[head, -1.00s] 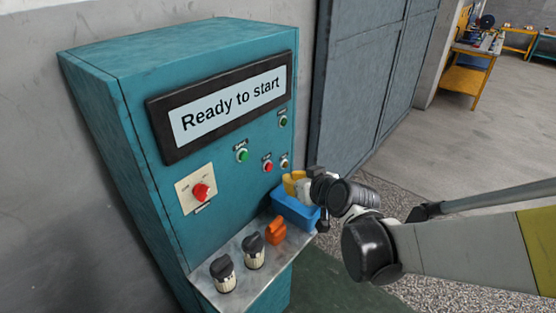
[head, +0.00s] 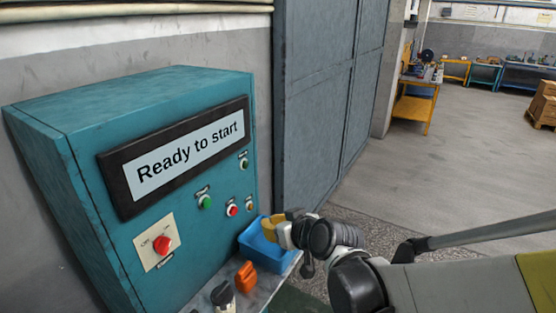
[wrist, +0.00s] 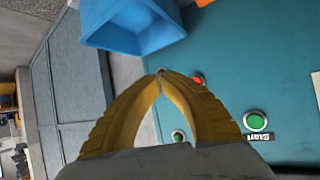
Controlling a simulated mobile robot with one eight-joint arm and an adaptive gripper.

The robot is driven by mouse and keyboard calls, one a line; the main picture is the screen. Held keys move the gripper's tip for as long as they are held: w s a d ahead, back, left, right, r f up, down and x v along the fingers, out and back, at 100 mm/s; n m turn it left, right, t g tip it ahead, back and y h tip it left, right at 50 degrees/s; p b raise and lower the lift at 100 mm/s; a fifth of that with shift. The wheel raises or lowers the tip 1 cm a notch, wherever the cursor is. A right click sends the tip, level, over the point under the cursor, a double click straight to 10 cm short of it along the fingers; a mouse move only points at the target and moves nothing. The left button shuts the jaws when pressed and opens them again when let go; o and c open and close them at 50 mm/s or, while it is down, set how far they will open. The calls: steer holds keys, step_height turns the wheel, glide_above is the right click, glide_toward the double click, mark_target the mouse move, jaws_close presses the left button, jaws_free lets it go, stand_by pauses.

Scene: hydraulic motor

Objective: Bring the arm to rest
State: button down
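My gripper (head: 272,229) shows in the head view at the right side of the teal control cabinet (head: 85,120), by the blue bin (head: 265,256). In the wrist view its yellow fingers (wrist: 158,76) curve together and their tips meet, with nothing visible between them. The blue bin (wrist: 130,30) also shows ahead of the fingers in the wrist view. My arm reaches in from the right of the head view. The cabinet's display (head: 190,155) reads "Ready to start".
The cabinet carries a red rotary switch (head: 162,244), a green button (head: 206,202) and a red button (head: 232,210). An orange object (head: 246,277) and a black-topped one (head: 222,294) stand on its shelf. Open floor (head: 460,150) lies to the right, with a yellow workbench (head: 415,100) behind.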

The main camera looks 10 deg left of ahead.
steer(key=s+d+m+h+b, duration=0.1)
steer(key=s+d+m+h, duration=0.1)
steer(key=s+d, duration=0.4)
steer(key=s+d+f+m+g+h+b, duration=0.1)
steer(key=s+d+m+h, duration=0.2)
steer(key=s+d, duration=0.4)
steer(key=s+d+m+g+h+b, duration=0.1)
steer(key=s+d, duration=0.5)
steer(key=d, duration=1.1)
steer(key=shift+s+f+m+h, duration=0.2)
steer(key=shift+s+m+h, duration=0.2)
steer(key=shift+m+h, duration=0.5)
